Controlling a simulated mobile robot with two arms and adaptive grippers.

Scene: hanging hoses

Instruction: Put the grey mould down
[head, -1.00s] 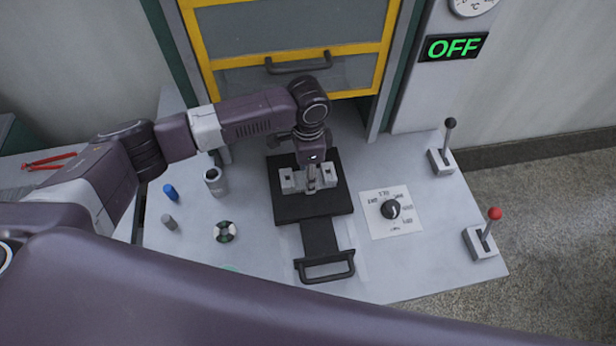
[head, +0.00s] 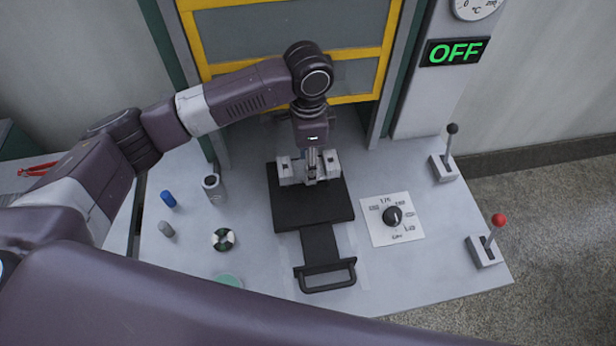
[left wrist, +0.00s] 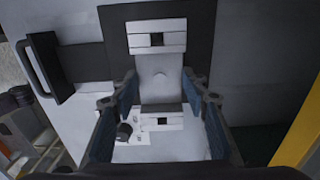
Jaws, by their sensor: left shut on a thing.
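The grey mould (head: 291,173) is a pale block with a raised square-holed piece at each end. My left gripper (head: 316,178) is shut on its narrow middle, from above. In the left wrist view the mould (left wrist: 160,73) lies between the two blue-padded fingers (left wrist: 160,100). The mould overlaps the back edge of the black plate (head: 312,211) in the head view and seems raised above it; the exact gap cannot be told. The plate has a front handle (head: 327,276). My right gripper is not in view.
A yellow-framed gate (head: 355,98) stands behind the plate. A dial (head: 392,216) and two levers (head: 450,145) (head: 490,240) are at the right. A blue cylinder (head: 168,199), grey cylinder (head: 166,229), metal cup (head: 213,187) and ring (head: 223,239) stand at the left.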

